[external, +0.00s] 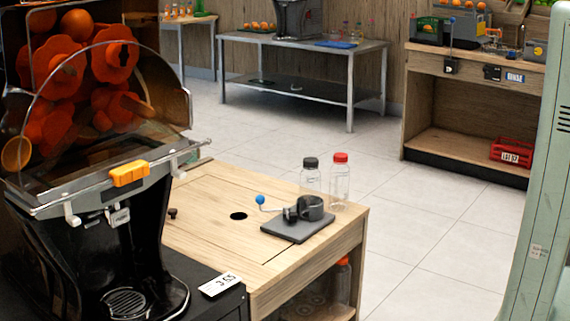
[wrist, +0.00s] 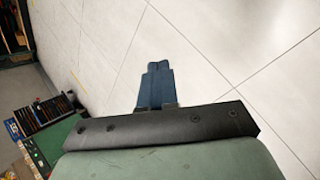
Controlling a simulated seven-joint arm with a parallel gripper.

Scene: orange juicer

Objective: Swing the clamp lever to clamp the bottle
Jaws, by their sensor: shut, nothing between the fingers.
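The clamp stands on a dark grey plate (external: 297,227) near the right end of the wooden table in the external view. It has a round dark cup or ring (external: 310,208). Its clamp lever (external: 269,207) points left and slightly up, ending in a blue knob (external: 260,200). A clear bottle with a black cap (external: 311,178) and one with a red cap (external: 340,184) stand upright by the ring, seemingly behind it; the first one's base is hidden. My gripper (wrist: 157,66) is shut and empty above floor in the wrist view, away from the clamp.
The wooden table (external: 205,220) has a dark hole (external: 238,216). The juicer (external: 110,200) stands at left. A metal table (external: 300,42) and wooden counter (external: 470,60) stand behind. Tiled floor between is clear.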

